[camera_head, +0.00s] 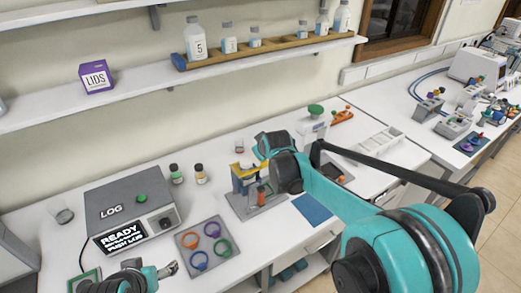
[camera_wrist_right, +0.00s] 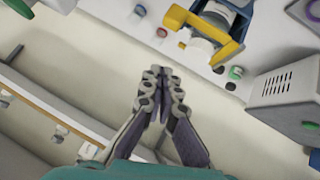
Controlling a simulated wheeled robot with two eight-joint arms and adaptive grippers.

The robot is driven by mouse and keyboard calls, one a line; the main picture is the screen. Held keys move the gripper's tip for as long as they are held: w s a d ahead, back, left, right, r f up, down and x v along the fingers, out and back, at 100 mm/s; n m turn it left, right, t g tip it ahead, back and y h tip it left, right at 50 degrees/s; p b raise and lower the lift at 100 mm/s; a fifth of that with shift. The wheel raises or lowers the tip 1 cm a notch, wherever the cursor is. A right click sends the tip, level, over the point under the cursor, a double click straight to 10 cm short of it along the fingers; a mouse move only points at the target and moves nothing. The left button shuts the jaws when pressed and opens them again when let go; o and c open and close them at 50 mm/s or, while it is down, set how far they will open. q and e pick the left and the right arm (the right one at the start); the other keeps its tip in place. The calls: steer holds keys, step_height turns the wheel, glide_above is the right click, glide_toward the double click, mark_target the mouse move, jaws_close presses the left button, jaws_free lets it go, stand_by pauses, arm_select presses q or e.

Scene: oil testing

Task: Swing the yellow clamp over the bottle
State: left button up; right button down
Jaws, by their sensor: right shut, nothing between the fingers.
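The yellow clamp (camera_head: 241,170) sits on a small blue-and-grey stand (camera_head: 254,200) on the bench. In the right wrist view the yellow clamp (camera_wrist_right: 210,32) is a forked bar at the top, beside a pale cylinder (camera_wrist_right: 200,47) that may be the bottle. I cannot tell from here whether the clamp lies over it. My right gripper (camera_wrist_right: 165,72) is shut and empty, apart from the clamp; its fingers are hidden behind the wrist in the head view. My left gripper (camera_head: 168,270) is low at the left, partly cut off, away from the clamp.
The LOG box (camera_head: 127,211) stands left of the stand. A grey tray with coloured rings (camera_head: 180,241) lies in front. Two small dark-capped bottles (camera_head: 200,174) stand behind. A blue mat (camera_head: 312,209) lies to the right. A shelf (camera_head: 165,92) runs along the wall.

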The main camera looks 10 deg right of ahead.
steer(key=s+d+r+p, duration=0.2)
steer(key=s+r, duration=0.4)
steer(key=r, duration=0.4)
steer(key=shift+s+r+p, duration=0.15)
steer(key=shift+s+p, duration=0.2)
steer(key=shift+s, duration=0.05)
steer(key=shift+d, duration=0.1)
steer(key=s+a+f+m+g+b, duration=0.1)
steer(key=s+f+m+b, duration=0.4)
steer(key=s+f+b, duration=1.3)
steer(key=s+f+g, duration=0.1)
steer(key=s+f, duration=0.8)
steer(key=f, duration=0.2)
steer(key=shift+a+f+g, duration=0.15)
steer(key=shift+g, duration=0.15)
